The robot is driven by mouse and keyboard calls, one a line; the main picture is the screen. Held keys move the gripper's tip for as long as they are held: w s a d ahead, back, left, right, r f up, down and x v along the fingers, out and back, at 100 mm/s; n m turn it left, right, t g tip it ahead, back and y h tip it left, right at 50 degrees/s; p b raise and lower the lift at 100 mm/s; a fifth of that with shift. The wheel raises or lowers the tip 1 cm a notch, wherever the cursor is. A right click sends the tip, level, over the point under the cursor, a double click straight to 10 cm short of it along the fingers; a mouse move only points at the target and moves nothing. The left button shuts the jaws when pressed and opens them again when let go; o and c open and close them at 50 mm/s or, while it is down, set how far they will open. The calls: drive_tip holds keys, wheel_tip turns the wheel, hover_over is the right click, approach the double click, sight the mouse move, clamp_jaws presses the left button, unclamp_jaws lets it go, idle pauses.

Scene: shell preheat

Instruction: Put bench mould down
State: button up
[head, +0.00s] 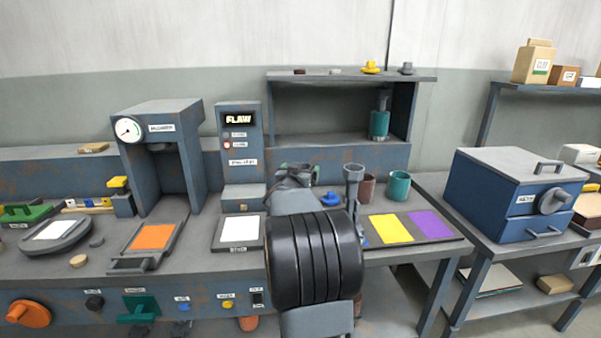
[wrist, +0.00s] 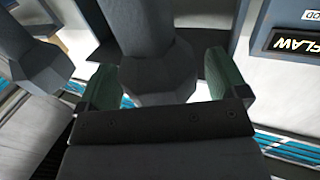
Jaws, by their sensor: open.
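A grey faceted piece (wrist: 150,75) with a flared end is between the pads; small gaps appear on both sides, and contact cannot be told. It may be the bench mould, but no label shows. A similar grey piece (wrist: 38,58) is to its left, outside the fingers. In the head view a grey flared post (head: 353,178) stands right of my gripper.
The FLAW unit (head: 239,140) stands behind left, with a white pad (head: 239,230) before it. A blue piece (head: 330,199), brown cup (head: 366,188) and teal cup (head: 399,186) are to the right. Yellow (head: 390,229) and purple (head: 430,224) pads are clear. A shelf (head: 350,76) is behind.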

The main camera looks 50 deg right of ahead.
drive_tip(key=shift+r, duration=0.15)
drive_tip(key=shift+s+a, duration=0.1)
drive_tip(key=shift+a, duration=0.15)
drive_tip(key=v, duration=1.1)
drive_tip(key=w+a+f+n+t+y, duration=0.1)
drive_tip(key=a+f+n+y, duration=0.2)
drive_tip(key=a+y, duration=0.3)
drive_tip(key=w+a+f+n+t+y, duration=0.1)
drive_tip(key=a+f+n+y, duration=0.15)
drive_tip(key=a, duration=0.65)
drive_tip(key=w+a+f+n+t+y, duration=0.1)
drive_tip(key=a+f+n+y, duration=0.25)
drive_tip(key=a+y, duration=0.3)
drive_tip(key=s+a+f+n+g, duration=0.1)
drive_tip(key=s+a+f+g, duration=0.1)
drive_tip(key=s, duration=0.2)
drive_tip(key=s+a+f+n+g, duration=0.1)
drive_tip(key=s+a+f+g, duration=0.1)
drive_tip(key=s, duration=0.3)
drive_tip(key=s+a+f+n+g+y, duration=0.1)
drive_tip(key=s+a+f+g, duration=0.1)
drive_tip(key=s+a+g, duration=0.1)
drive_tip(key=shift+s+a+f+g+p, duration=0.3)
drive_tip(key=shift+s+a+g+p, duration=0.25)
drive_tip(key=shift+s, duration=0.7)
drive_tip(key=shift+d, duration=0.15)
